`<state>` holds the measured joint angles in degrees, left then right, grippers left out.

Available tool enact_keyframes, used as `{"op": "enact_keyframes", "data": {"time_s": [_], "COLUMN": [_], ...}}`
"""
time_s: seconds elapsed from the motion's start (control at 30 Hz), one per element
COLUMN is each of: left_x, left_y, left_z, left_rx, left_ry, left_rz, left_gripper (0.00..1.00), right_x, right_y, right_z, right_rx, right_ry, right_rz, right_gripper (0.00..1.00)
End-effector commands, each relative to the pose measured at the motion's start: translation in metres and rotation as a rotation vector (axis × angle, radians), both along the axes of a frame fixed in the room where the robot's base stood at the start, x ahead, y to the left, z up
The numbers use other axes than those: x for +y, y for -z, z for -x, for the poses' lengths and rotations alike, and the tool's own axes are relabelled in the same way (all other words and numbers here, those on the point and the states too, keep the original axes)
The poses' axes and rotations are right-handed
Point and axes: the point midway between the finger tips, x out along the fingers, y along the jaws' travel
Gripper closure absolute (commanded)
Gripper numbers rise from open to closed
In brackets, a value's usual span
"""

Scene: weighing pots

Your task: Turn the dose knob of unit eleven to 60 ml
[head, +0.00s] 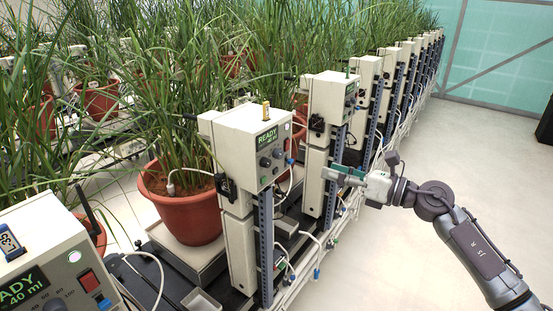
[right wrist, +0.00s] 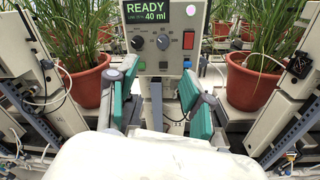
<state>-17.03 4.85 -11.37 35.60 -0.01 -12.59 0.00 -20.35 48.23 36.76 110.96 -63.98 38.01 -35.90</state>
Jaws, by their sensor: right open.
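In the right wrist view a beige control unit (right wrist: 152,65) faces me, its screen (right wrist: 155,12) reading READY and 40 ml. Below it are a small dark knob (right wrist: 138,43) and a larger grey knob (right wrist: 163,42) with faint marks around it; its exact setting is too small to read. My right gripper (right wrist: 160,100) is open and empty, its teal-padded fingers below the knobs and apart from them. In the head view my right gripper (head: 343,174) hangs in the aisle beside the row of units. My left gripper is not in view.
In the head view another unit (head: 240,135) also reads READY 40 ml, near a potted plant (head: 190,215). Cables hang along the posts.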

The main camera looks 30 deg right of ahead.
Motion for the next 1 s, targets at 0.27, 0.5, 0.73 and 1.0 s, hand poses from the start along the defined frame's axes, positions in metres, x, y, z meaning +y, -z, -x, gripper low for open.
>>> {"op": "enact_keyframes", "data": {"time_s": [0.27, 0.5, 0.73, 1.0], "left_x": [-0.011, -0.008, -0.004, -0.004], "left_y": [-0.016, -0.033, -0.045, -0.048], "left_z": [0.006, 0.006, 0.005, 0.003], "left_rx": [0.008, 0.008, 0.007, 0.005], "left_ry": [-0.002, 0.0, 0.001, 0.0], "left_rz": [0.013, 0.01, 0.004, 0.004], "left_gripper": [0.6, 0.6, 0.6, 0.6], "right_x": [0.017, 0.037, 0.051, 0.058], "right_y": [-0.005, -0.005, -0.003, 0.0], "right_z": [-0.037, -0.079, -0.109, -0.122], "right_rx": [-0.003, -0.003, -0.001, 0.0], "right_ry": [0.001, 0.003, 0.004, 0.003], "right_rz": [-0.006, -0.009, -0.011, -0.008], "right_gripper": [0.49, 0.49, 0.49, 0.49]}}
